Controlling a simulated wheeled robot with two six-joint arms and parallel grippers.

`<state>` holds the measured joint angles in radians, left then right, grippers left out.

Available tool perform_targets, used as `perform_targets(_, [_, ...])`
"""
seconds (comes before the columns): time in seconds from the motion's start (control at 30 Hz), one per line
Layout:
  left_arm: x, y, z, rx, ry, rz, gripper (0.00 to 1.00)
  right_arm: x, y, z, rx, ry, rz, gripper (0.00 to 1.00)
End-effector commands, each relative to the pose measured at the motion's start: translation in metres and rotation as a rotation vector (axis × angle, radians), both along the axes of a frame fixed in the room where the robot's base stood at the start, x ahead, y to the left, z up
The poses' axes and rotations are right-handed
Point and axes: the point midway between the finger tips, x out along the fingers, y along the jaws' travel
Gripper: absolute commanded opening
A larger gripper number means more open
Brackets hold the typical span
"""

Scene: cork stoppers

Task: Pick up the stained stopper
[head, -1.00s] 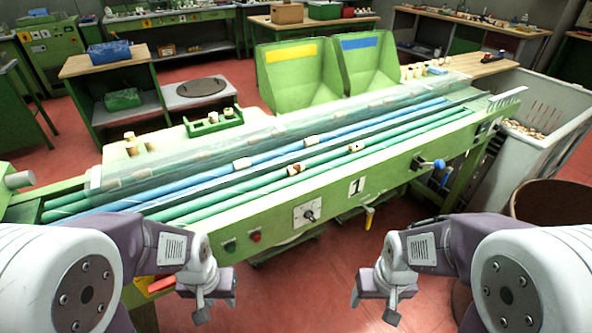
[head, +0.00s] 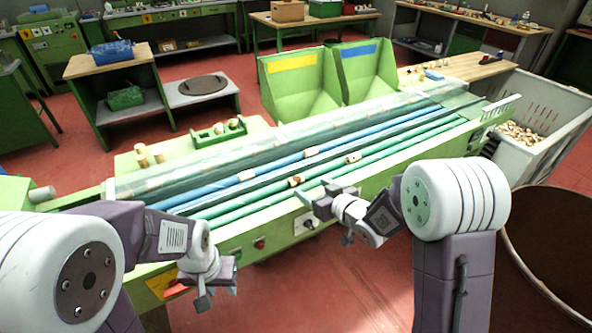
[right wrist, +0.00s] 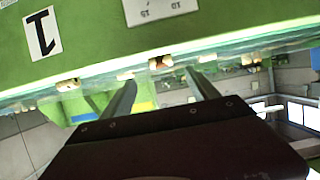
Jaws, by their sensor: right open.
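The stained stopper (head: 295,181), a cork with a dark brown patch, lies on a green belt strand of the sorting machine in the head view. In the right wrist view a cork with a dark patch (right wrist: 160,62) shows between and beyond the fingers. My right gripper (head: 318,190) is open and empty, at the machine's front edge, just right of and nearer than the stained stopper; its fingers also show in the right wrist view (right wrist: 160,80). My left gripper (head: 213,293) hangs in front of the machine, away from the corks; its jaw opening is unclear.
Plain corks lie on the strands, one to the right (head: 353,157), one behind (head: 310,152), one to the left (head: 246,175). A clear cover (head: 300,126) runs along the back. Green bins (head: 300,85) stand behind. The front rail carries a knob and buttons.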

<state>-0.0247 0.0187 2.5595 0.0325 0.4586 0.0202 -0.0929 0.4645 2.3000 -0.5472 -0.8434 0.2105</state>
Motion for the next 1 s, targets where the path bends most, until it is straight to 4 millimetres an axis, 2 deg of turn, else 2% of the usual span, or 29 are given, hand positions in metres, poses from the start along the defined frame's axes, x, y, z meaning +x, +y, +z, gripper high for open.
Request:
perform_targets(0.1, [0.0, 0.0, -0.004, 0.0, 0.001, 0.0, 0.36, 0.004, 0.003, -0.005, -0.001, 0.0, 0.0, 0.69])
perform_targets(0.3, [0.0, 0.0, -0.006, 0.0, 0.001, 0.0, 0.36, 0.028, 0.016, -0.016, -0.001, -0.001, -0.001, 0.69])
perform_targets(0.47, [0.0, 0.0, -0.006, 0.0, 0.001, 0.0, 0.36, 0.032, 0.019, -0.018, -0.001, 0.0, -0.002, 0.69])
perform_targets(0.73, [0.0, 0.0, -0.008, 0.0, 0.001, 0.0, 0.36, 0.065, 0.041, -0.038, -0.001, 0.0, -0.002, 0.69])
perform_targets(1.0, [0.0, 0.0, -0.008, 0.0, 0.001, 0.0, 0.36, 0.07, 0.044, -0.039, 0.0, -0.001, -0.003, 0.69])
